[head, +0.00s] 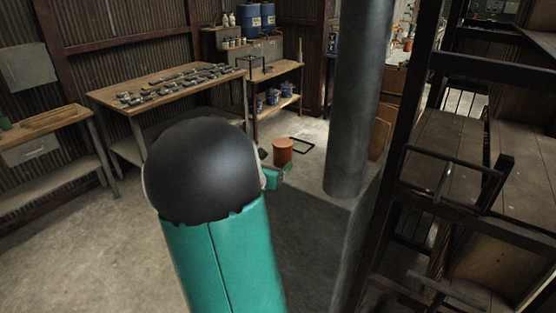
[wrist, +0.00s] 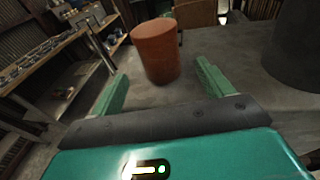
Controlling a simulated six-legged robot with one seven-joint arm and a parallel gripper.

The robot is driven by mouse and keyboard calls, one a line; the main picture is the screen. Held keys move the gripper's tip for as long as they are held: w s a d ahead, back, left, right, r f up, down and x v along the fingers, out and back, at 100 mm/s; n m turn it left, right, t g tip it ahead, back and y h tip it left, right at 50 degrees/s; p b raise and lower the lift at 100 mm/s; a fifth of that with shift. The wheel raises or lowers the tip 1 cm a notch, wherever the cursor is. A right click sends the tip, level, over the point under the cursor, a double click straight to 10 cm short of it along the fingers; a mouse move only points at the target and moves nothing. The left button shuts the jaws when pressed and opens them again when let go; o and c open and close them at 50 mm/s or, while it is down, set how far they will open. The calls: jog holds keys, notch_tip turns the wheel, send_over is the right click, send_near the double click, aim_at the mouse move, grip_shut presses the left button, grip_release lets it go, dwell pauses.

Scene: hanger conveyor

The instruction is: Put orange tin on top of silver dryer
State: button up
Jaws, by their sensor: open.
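The orange tin (head: 282,151) stands upright near the floor in the middle of the head view, just beyond my gripper. In the wrist view the orange tin (wrist: 156,50) is ahead, between the lines of the two green fingers. My gripper (wrist: 164,76) is open with nothing between its fingers; the tin looks slightly past the tips, and I cannot tell the exact gap. In the head view my gripper (head: 274,174) is partly hidden behind my arm. I cannot pick out a silver dryer for certain in either view.
A thick grey column (head: 358,100) stands right of the tin. A dark metal rack (head: 440,190) fills the right side. A workbench (head: 175,85) with small metal parts and a shelf (head: 278,90) with cans stand behind. Concrete floor at lower left is clear.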

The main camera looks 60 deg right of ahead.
jog(key=a+r, duration=0.1)
jog(key=a, duration=0.6)
jog(key=shift+s, duration=0.15)
jog(key=a+r+m+t+y, duration=0.1)
jog(key=a+m+y, duration=0.7)
jog(key=a, duration=1.4)
jog(key=a+r+m+t+y, duration=0.2)
jog(key=a+m+y, duration=0.6)
jog(key=a, duration=1.5)
jog(key=shift+a+m+t, duration=0.2)
jog(key=shift+m+t, duration=0.8)
jog(key=shift+m, duration=0.2)
jog(key=shift+s, duration=0.1)
